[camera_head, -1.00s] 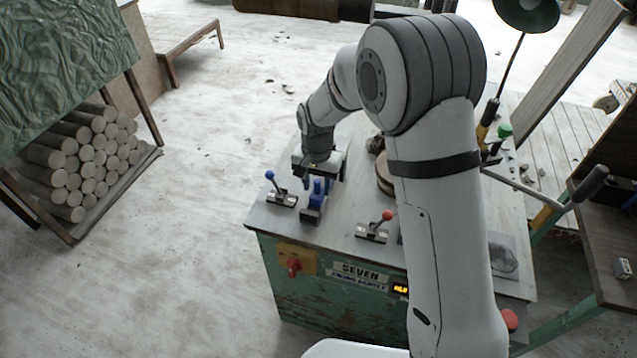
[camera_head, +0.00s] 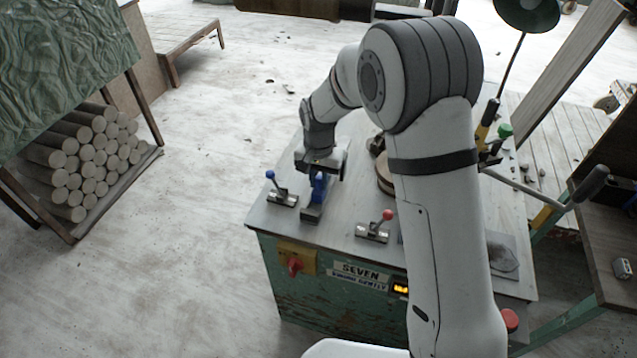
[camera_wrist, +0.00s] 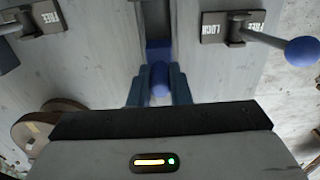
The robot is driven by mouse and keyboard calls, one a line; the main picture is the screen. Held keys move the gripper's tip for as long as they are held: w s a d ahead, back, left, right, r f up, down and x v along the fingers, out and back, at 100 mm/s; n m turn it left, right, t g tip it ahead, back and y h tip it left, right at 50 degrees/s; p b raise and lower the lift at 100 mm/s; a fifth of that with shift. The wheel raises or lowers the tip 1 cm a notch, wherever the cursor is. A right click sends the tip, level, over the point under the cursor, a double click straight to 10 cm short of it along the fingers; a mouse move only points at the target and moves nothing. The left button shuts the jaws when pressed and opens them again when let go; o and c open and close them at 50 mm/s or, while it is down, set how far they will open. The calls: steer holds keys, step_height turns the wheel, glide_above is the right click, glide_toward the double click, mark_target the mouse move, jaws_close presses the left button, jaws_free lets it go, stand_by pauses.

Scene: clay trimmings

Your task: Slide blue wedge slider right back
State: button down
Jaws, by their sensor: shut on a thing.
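The blue wedge slider (camera_head: 319,186) sits on its narrow dark track (camera_head: 311,213) on the bench top, between two small levers. My gripper (camera_head: 318,176) is over it from above, shut on its upright part. In the wrist view, the slider's blue block (camera_wrist: 158,54) and its rounded blue knob (camera_wrist: 160,84) show, with the knob between the fingers of my gripper (camera_wrist: 157,76). Bare track (camera_wrist: 154,18) runs on beyond the block toward the bench's front. The far end of the track is hidden under my gripper.
A blue-knobbed lever (camera_head: 282,198) stands left of the track and a red-knobbed lever (camera_head: 372,232) right of it. In the wrist view, the blue ball (camera_wrist: 302,51) is close to the right. A round brown thing (camera_head: 385,180) stands behind, partly hidden by my arm.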

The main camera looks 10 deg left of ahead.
steer(key=shift+w+d, duration=0.15)
steer(key=shift+w, duration=0.9)
steer(key=c, duration=1.3)
jaws_free()
steer(key=shift+s, duration=0.1)
steer(key=shift+c, duration=0.2)
steer(key=shift+r, duration=0.15)
step_height(320, 180, up, 8)
steer(key=shift+f+b, duration=0.2)
steer(key=shift+b, duration=0.1)
